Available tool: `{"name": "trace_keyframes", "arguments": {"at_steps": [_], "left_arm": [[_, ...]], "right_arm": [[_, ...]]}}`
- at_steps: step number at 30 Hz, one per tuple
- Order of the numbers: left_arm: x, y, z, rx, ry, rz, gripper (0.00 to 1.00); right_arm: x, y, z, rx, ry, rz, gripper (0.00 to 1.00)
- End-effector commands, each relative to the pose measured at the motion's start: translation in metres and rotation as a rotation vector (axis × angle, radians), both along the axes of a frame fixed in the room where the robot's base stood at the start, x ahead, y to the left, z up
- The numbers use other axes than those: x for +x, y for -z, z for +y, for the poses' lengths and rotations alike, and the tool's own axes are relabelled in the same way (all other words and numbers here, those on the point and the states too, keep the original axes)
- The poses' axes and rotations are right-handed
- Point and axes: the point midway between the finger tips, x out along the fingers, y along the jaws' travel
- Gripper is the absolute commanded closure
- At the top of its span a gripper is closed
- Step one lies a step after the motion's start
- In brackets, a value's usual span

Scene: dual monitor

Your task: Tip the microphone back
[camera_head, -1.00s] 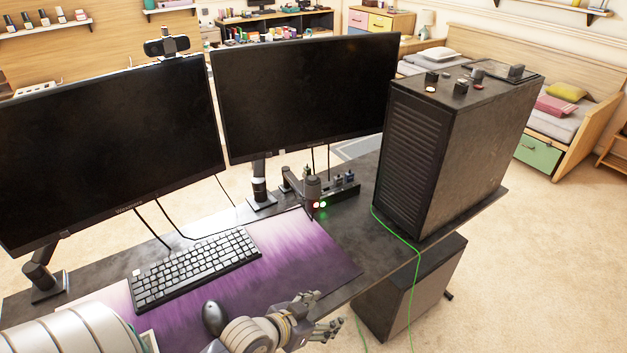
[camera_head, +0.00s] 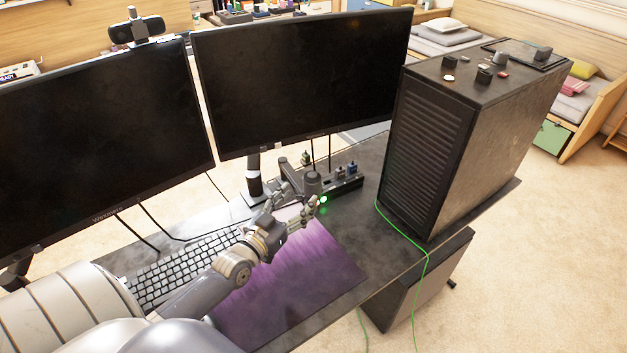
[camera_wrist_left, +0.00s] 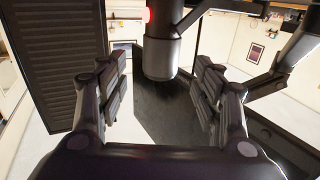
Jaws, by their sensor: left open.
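The microphone (camera_head: 313,183) is a dark cylinder on a jointed boom arm, near the back of the desk below the right monitor. In the left wrist view the microphone (camera_wrist_left: 160,52) hangs down with a lighter grey lower end, between and beyond the fingers. My left gripper (camera_head: 297,202) reaches over the purple mat to just in front of the microphone, and its forearm covers part of the keyboard. In the left wrist view the left gripper (camera_wrist_left: 160,88) is open, with a visible gap on both sides of the microphone. My right gripper is not in view.
The right monitor (camera_head: 300,80) and left monitor (camera_head: 95,140) stand behind my arm. A black computer case (camera_head: 435,150) stands right of the microphone, with a green cable (camera_head: 402,232) in front. A small black box with plugs (camera_head: 343,182) sits beside the microphone. The purple mat (camera_head: 300,275) is partly clear.

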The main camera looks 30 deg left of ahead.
Motion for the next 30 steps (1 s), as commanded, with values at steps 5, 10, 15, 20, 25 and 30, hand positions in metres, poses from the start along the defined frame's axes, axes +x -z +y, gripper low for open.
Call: {"name": "trace_keyframes", "arguments": {"at_steps": [5, 10, 15, 20, 25, 30], "left_arm": [[0.033, -0.002, 0.001, 0.002, 0.0, -0.001, 0.4], [0.058, -0.002, 0.001, 0.001, 0.0, 0.0, 0.4], [0.074, 0.0, 0.001, 0.002, 0.001, 0.001, 0.4], [0.08, 0.0, 0.001, 0.002, 0.001, 0.002, 0.4], [0.081, 0.0, 0.0, 0.002, 0.001, 0.002, 0.4], [0.081, 0.0, 0.0, 0.002, 0.001, 0.002, 0.55]], "right_arm": [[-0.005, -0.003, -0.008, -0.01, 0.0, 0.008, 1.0], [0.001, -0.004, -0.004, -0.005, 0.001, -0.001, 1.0], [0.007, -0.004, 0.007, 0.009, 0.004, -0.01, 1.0], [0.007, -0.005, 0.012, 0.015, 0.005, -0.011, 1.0], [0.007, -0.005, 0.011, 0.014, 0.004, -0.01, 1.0], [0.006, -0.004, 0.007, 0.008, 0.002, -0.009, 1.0]]}}
